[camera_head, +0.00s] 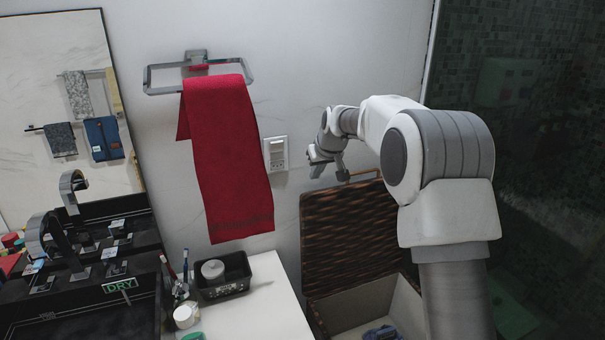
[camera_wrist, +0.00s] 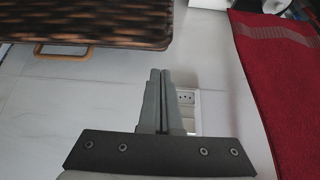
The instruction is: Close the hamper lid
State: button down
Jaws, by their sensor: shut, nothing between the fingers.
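The hamper (camera_head: 345,318) stands at the lower middle of the head view, with a pale lining and something blue inside. Its brown woven lid (camera_head: 345,235) is open, raised upright near the wall. A tan handle (camera_head: 362,174) shows at the lid's top edge. In the wrist view the lid (camera_wrist: 100,22) fills the upper left, with its handle (camera_wrist: 63,52) below its edge. My gripper (camera_head: 322,160) is above the lid's top edge, near the wall. In the wrist view my gripper (camera_wrist: 155,75) has its fingers together and empty, apart from the lid and handle.
A red towel (camera_head: 230,160) hangs from a wall ring (camera_head: 195,75) left of my gripper. A wall socket (camera_head: 276,154) is just behind. A white counter (camera_head: 255,300) with a black basket (camera_head: 222,275) and black sinks lies at left. Dark glass stands at right.

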jog(key=p+x, duration=0.1)
jog(key=x, duration=0.3)
jog(key=w+r+p+x, duration=0.1)
jog(key=x, duration=0.4)
jog(key=a+p+x, duration=0.1)
jog(key=p+x, duration=0.1)
jog(key=x, duration=0.3)
jog(key=shift+w+a+r, duration=0.1)
jog(key=shift+w, duration=0.45)
